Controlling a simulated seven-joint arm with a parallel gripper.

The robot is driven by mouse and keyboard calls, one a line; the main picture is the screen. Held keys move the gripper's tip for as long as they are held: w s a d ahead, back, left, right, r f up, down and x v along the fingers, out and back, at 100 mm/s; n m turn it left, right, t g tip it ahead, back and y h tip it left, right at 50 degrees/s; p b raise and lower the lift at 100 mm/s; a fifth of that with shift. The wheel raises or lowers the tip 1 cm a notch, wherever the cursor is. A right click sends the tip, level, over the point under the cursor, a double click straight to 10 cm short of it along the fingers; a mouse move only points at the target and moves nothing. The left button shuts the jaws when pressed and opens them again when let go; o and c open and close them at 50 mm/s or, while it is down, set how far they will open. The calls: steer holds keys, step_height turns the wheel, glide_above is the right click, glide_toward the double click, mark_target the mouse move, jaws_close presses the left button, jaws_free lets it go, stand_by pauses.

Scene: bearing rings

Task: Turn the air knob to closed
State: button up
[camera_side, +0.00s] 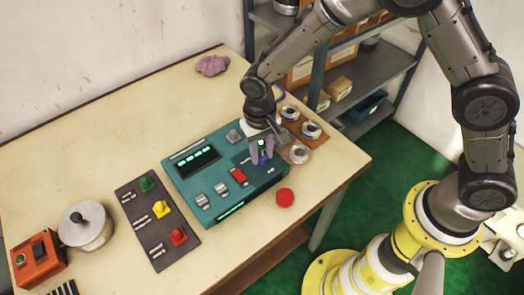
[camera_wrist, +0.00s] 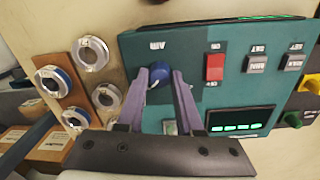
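The air knob is a blue round knob (camera_wrist: 158,73) on the teal control panel (camera_wrist: 135,45), beside an upside-down "AIR" label in the wrist view. In the side view, the knob (camera_side: 264,160) shows partly below the fingers near the panel's right end. My gripper (camera_wrist: 160,74) has its two purple-grey fingers spread, one on each side of the knob. The gripper (camera_side: 261,157) points down at the panel in the side view. The knob lies between the fingertips; I cannot tell whether they touch it. The knob's pointer mark is not readable.
A red rocker switch (camera_wrist: 215,67) and grey buttons (camera_wrist: 257,64) sit beside the knob. A red round object (camera_side: 285,196) is at the panel's front. A dark switch board (camera_side: 155,222) lies left.

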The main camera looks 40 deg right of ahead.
jaws_close()
steer(key=shift+n, duration=0.4)
steer(key=n, duration=0.2)
steer(key=shift+n, duration=0.4)
steer(key=n, duration=0.3)
steer(key=shift+n, duration=0.3)
steer(key=n, duration=0.5)
steer(key=shift+n, duration=0.3)
steer(key=n, duration=0.4)
steer(key=shift+r+n, duration=0.1)
steer(key=shift+n, duration=0.6)
